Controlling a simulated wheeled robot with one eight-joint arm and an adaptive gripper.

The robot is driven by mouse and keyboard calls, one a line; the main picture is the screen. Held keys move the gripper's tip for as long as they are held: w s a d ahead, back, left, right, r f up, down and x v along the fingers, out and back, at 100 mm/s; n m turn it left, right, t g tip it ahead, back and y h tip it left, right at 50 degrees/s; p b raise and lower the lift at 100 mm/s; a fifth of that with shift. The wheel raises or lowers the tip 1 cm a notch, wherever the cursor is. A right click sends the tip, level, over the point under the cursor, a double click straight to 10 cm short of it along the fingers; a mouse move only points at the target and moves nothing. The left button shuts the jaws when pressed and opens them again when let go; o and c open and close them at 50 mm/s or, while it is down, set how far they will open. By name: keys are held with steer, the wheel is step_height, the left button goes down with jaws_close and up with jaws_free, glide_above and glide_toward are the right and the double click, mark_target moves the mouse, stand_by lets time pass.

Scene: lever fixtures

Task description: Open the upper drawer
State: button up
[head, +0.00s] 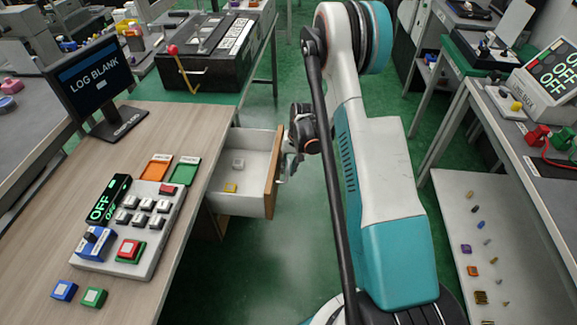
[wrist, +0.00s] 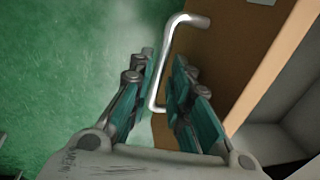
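The drawer (head: 238,205) under the wooden table is pulled well out, with its white inside showing. It holds a small white block (head: 238,164) and a yellow block (head: 230,187). Its brown front panel (wrist: 225,55) fills the upper right of the wrist view. The metal bar handle (wrist: 186,20) on that panel passes between the fingers of my gripper (wrist: 163,72). The fingers stand apart, with floor visible between the left finger and the bar. In the head view my gripper (head: 286,168) is at the drawer front, and the handle is mostly hidden there.
The wooden table (head: 145,120) carries a button panel (head: 155,220), loose coloured blocks and a monitor (head: 92,78). A black box with a red-knobbed lever (head: 172,50) stands behind. A low shelf (head: 510,245) with small parts is at right. Green floor (head: 300,240) before the drawer is clear.

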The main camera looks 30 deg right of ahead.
step_height(320, 180, up, 12)
steer(key=s+d, duration=0.1)
steer(key=shift+s+d, duration=0.15)
steer(key=shift+d, duration=0.2)
steer(key=shift+f, duration=0.1)
stand_by(0.4)
